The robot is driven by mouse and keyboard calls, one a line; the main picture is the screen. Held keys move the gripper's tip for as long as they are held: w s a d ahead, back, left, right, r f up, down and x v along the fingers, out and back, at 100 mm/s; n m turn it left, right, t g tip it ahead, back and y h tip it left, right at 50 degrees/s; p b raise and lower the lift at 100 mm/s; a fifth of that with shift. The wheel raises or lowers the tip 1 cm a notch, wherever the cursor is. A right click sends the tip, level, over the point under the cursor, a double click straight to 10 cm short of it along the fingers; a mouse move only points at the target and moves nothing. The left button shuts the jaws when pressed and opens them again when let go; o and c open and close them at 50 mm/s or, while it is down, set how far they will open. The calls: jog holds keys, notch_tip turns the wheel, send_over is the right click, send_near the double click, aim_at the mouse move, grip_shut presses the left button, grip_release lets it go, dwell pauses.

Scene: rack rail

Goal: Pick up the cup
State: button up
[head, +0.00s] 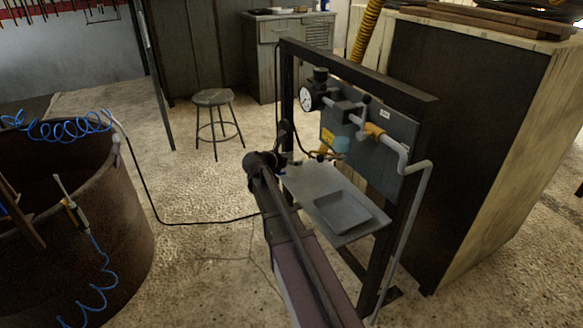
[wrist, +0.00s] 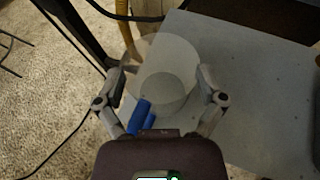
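The cup (wrist: 168,65) is clear and see-through. In the wrist view it shows between and beyond my fingers, over the left edge of the grey shelf (wrist: 262,105). My gripper (wrist: 160,80) is open, with one finger on each side of the cup's outline. I cannot tell whether either finger touches it. In the head view my gripper (head: 286,150) is dark and small at the left end of the shelf.
A blue cylinder (wrist: 142,117) lies near my left finger. A shallow grey tray (head: 342,213) sits on the shelf. The dark frame (head: 360,72) holds a gauge (head: 306,98) and pipes close to my arm.

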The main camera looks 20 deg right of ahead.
jog(key=shift+c, duration=0.3)
notch_tip(320, 180, up, 3)
jog(key=p, duration=0.3)
jog(key=shift+r, duration=0.15)
jog(key=s+a+r+p, duration=0.1)
jog(key=s+a+p, duration=0.1)
jog(key=s+a, duration=0.8)
jog(key=shift+v, duration=1.05)
jog(key=shift+w, duration=0.1)
